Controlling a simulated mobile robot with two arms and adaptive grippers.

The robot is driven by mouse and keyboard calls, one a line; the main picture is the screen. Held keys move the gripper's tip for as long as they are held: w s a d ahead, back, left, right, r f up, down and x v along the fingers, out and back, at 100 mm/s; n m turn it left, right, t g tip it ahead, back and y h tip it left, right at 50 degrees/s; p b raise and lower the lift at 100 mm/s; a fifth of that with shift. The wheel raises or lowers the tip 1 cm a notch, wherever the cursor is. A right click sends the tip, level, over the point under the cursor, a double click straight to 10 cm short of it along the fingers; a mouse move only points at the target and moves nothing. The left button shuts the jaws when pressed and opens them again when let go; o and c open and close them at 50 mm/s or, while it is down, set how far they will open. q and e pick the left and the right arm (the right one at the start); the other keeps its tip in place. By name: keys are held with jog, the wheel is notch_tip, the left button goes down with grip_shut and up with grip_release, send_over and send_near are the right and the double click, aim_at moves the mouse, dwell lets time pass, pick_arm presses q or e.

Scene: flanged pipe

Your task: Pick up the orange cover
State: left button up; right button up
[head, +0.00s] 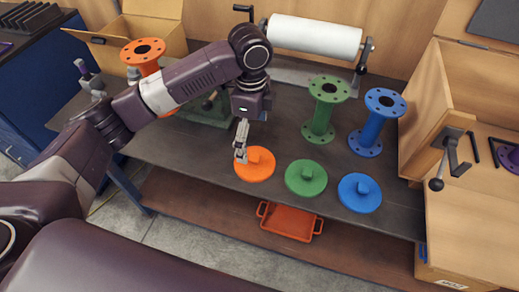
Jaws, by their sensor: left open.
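The orange cover (262,170) is a round disc with a raised knob. It lies on the dark workbench near its front edge, left of the green and blue covers. My left arm reaches in from the left, and my left gripper (241,148) points down at the left side of the orange cover's knob. Its fingers look apart, with nothing seen between them. I cannot tell whether a finger touches the cover. My right gripper is not in view.
A green cover (306,178) and a blue cover (359,193) lie to the right. A green flanged pipe (322,110) and a blue flanged pipe (374,125) stand behind them. An orange flanged pipe (143,54) is at the back left. An orange tray (288,221) sits on the lower shelf.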

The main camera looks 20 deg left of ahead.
aim_at(253, 157)
pick_arm(q)
jog(key=shift+s+f, duration=0.55)
jog(key=shift+f, duration=0.1)
jog(key=shift+s+d+f+p, duration=0.1)
jog(key=shift+s+f+p, duration=0.3)
jog(key=shift+f+p, duration=0.35)
jog(key=f, duration=0.3)
jog(key=shift+w+d, duration=0.15)
jog(key=shift+w, duration=0.05)
jog(key=shift+w+f, duration=0.1)
jog(key=shift+f, duration=0.4)
jog(key=c, duration=1.5)
jog(key=shift+s, duration=0.2)
jog(key=c, duration=0.7)
jog(key=shift+f, duration=0.1)
jog(key=shift+c, duration=0.7)
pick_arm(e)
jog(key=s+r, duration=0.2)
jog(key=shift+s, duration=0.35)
